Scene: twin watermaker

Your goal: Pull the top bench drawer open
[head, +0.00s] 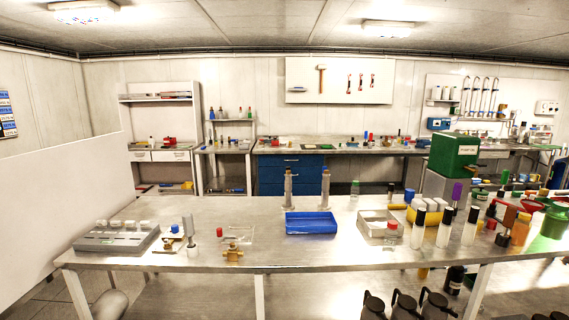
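A blue drawer cabinet (272,188) stands under the metal bench (345,151) along the back wall. Its top drawer (291,161) lies just under the bench top and looks shut, flush with the drawers below. The cabinet is far off, on the other side of the near steel table. Two upright grey cylinders on that table cover parts of its lower drawers. Neither of my grippers shows in the head view.
The near steel table (190,259) spans the view between me and the cabinet. It carries a blue tray (311,232), grey cylinders (288,188), a grey rack (115,241) and many bottles at right. A white partition (62,195) bounds the left.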

